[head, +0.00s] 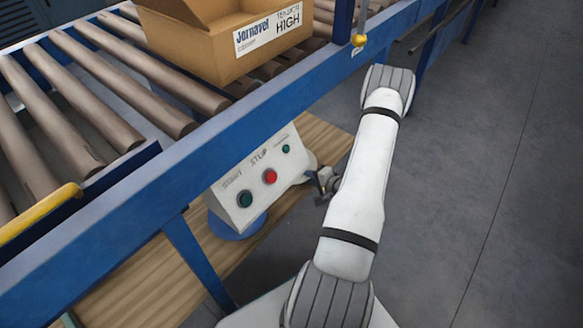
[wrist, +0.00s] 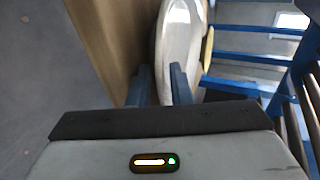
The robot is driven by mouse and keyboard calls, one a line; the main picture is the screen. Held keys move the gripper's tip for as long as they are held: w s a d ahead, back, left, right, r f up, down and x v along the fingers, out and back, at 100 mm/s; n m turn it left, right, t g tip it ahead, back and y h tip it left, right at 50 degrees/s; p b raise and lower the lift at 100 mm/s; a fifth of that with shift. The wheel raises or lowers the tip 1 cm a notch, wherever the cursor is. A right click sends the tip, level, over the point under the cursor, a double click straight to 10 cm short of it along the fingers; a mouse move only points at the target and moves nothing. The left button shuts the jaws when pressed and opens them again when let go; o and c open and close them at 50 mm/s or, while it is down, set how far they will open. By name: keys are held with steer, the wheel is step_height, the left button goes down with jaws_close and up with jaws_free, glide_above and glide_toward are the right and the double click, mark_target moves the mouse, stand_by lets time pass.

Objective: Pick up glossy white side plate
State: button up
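In the wrist view, a glossy white plate (wrist: 178,45) stands roughly edge-on just beyond my gripper (wrist: 162,75). The two dark blue fingers are a little apart, and the plate's lower edge shows in the gap between them. Whether both fingers touch it cannot be told. In the head view, my gripper (head: 326,184) is low beside the right end of a grey control panel, over the wooden board's edge.
The control panel (head: 238,197) with red and green buttons stands on a wooden surface (head: 140,270), below a blue-railed roller conveyor (head: 110,215). A cardboard box (head: 195,45) sits on the rollers. A yellowish edge (wrist: 207,48) shows behind the plate. Grey floor (head: 500,170) at right is clear.

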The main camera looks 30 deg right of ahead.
jaws_close()
stand_by(0.3)
